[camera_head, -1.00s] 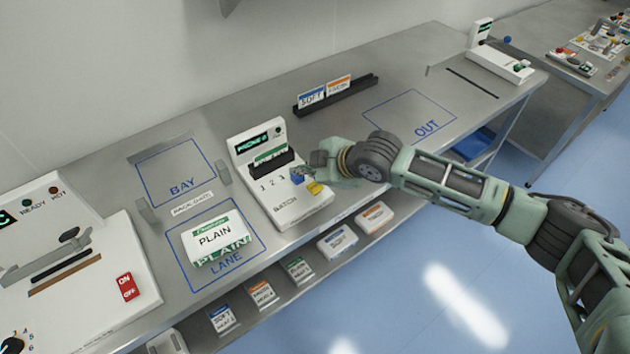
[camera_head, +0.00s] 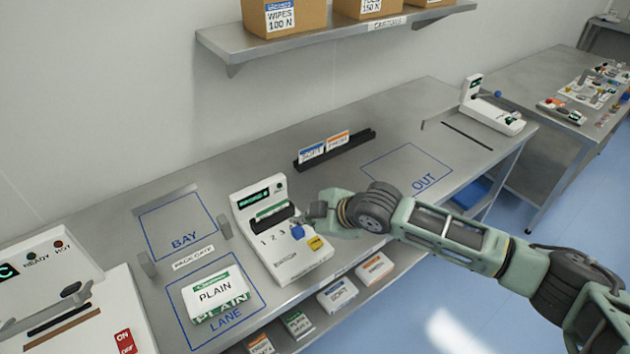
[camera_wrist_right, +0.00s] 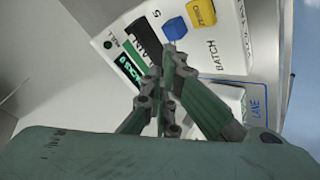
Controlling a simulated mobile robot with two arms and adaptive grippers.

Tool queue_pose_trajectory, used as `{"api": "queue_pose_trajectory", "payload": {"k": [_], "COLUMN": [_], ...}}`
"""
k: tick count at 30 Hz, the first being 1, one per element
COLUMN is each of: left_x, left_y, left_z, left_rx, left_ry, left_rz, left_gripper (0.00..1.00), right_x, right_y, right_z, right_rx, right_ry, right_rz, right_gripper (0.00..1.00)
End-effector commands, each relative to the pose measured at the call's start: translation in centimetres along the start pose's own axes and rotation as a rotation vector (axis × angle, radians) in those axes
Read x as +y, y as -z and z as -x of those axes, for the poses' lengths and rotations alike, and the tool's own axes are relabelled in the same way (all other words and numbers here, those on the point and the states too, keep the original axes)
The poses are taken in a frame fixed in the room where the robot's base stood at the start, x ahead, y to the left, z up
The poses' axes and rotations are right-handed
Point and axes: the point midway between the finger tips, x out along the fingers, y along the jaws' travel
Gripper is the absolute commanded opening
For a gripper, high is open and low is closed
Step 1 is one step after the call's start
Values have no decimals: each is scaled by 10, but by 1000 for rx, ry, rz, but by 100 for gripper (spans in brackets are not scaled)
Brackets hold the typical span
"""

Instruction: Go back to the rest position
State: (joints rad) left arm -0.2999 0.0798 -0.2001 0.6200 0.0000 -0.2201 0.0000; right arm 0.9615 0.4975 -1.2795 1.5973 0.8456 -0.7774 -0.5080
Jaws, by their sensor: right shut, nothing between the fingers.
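My right arm comes in from the right in the head view. Its gripper (camera_head: 309,224) is beside the white batch device (camera_head: 283,260), near the device's blue knob (camera_head: 297,232) and yellow button (camera_head: 317,243). In the right wrist view the gripper (camera_wrist_right: 172,52) is shut and empty, its tips close to the blue knob (camera_wrist_right: 175,29); whether they touch I cannot tell. The yellow button (camera_wrist_right: 201,13) is just beyond. My left gripper is not in view.
A PLAIN pack stack (camera_head: 216,295) lies in the LANE outline. A dark rack (camera_head: 355,148) with two cards stands behind. The BAY and OUT outlines are empty. A shelf (camera_head: 330,37) with cartons hangs above. A white machine (camera_head: 70,305) stands at left.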

Motion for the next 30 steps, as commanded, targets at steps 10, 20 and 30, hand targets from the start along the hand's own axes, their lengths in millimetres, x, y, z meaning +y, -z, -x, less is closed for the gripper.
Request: {"api": "queue_pose_trajectory", "payload": {"k": [10, 20, 30], "left_x": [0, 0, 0], "left_y": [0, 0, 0], "left_z": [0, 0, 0], "left_rx": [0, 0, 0], "left_ry": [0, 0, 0], "left_rz": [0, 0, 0], "left_gripper": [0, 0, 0], "right_x": [-54, -142, -214], "right_y": [26, 37, -66], "right_z": [-3, 36, 113], "right_rx": [43, 35, -241], "right_ry": [51, 57, -49], "right_rz": [-84, -463, -962], "right_gripper": [0, 0, 0]}}
